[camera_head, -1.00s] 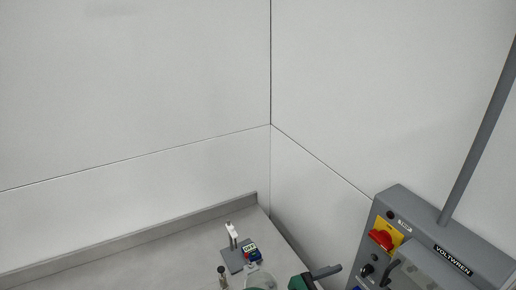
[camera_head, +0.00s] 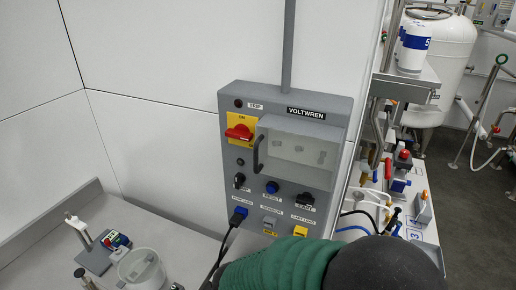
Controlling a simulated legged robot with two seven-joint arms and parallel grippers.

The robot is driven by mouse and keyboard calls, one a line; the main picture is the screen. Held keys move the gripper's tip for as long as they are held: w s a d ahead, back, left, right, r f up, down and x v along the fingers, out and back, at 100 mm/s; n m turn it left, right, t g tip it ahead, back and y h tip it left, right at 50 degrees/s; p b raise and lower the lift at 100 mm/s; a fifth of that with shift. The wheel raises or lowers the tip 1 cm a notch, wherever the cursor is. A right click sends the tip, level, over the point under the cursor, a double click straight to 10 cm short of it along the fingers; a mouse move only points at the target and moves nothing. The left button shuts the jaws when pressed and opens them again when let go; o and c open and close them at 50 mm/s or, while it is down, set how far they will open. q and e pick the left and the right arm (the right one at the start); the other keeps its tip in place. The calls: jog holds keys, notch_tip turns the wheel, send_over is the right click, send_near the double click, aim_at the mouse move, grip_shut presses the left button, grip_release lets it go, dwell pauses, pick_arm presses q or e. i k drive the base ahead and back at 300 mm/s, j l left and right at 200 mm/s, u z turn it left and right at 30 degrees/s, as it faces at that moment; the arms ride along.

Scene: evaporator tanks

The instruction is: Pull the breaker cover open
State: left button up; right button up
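The grey Voltwren breaker box (camera_head: 232,101) is mounted on the wall in the middle of the head view. Its breaker cover (camera_head: 300,148) is a pale see-through panel with a dark curved handle (camera_head: 257,153) on its left side. The cover appears shut, with round shapes visible behind it. A red rotary switch (camera_head: 239,132) on a yellow plate is left of the cover. My arm, green and black, fills the bottom centre below the box. No gripper fingers show, so neither gripper is in view.
Knobs, buttons and plugged cables sit below the cover. A grey bench (camera_head: 40,232) at lower left holds a clear container (camera_head: 141,268) and a small stand. A shelf unit with valves and hoses stands right, with a white tank (camera_head: 447,50) behind.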

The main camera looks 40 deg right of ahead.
aim_at(324, 180)
jog(key=z, duration=1.6)
